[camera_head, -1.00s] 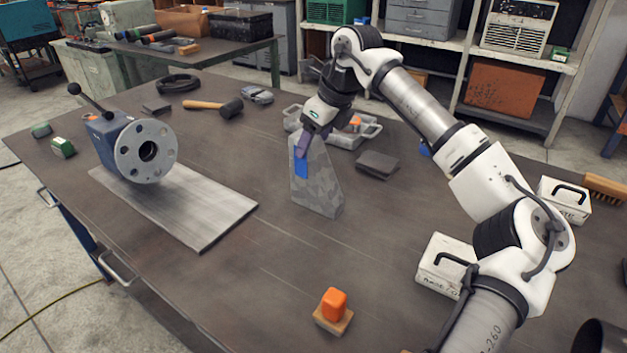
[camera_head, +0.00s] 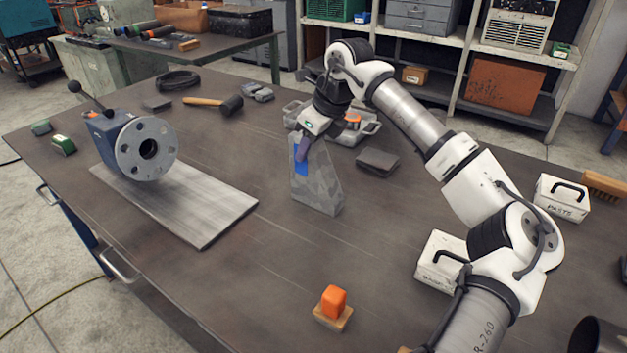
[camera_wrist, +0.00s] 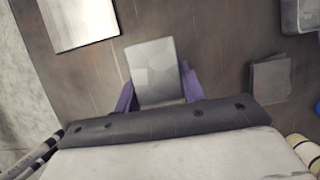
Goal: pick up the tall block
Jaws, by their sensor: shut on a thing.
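The tall block (camera_head: 319,187) is grey and faceted, with a slanted right side. It stands upright near the middle of the workbench, with no clear gap under it. My gripper (camera_head: 302,150) reaches down to its upper part and is shut on it. A blue patch shows on the block's upper left face, by the fingers. In the wrist view the block's top (camera_wrist: 153,68) sits between the two purple fingers of my gripper (camera_wrist: 159,90), one at each side. The block's lower part is hidden there.
An orange-topped piece (camera_head: 333,302) lies in front. Bench around the block's front is clear.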

